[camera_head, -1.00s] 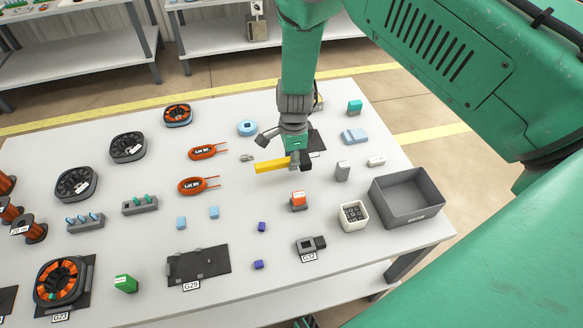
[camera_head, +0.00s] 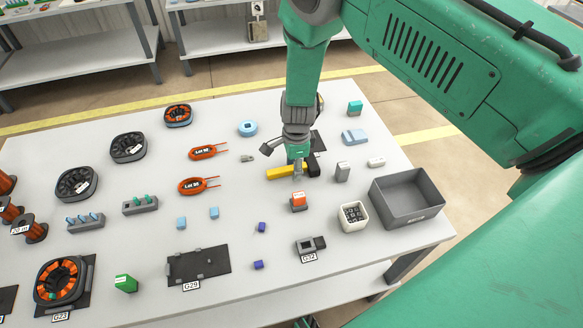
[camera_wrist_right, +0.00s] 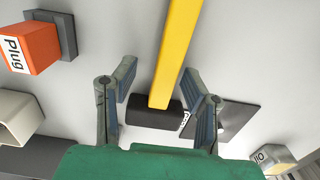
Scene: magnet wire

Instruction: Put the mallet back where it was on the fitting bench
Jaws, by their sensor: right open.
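The mallet has a yellow handle (camera_head: 284,173) and a black head (camera_head: 314,168). It appears to lie on the fitting bench (camera_head: 330,215), handle pointing left in the head view. My right gripper (camera_head: 298,174) is just above it, near the head end. In the wrist view the open fingers (camera_wrist_right: 158,100) stand on either side of the handle (camera_wrist_right: 178,45), with gaps, and the black head (camera_wrist_right: 155,112) lies across between them. A dark flat mat (camera_wrist_right: 228,118) with a partly hidden white label is beside the head. My left gripper is not in view.
An orange plug block (camera_head: 298,200) stands just in front of the mallet, with a grey block (camera_head: 342,172) to its right. A white bin (camera_head: 353,217) and a grey crate (camera_head: 408,198) are at the front right. Orange coils (camera_head: 203,152) lie to the left.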

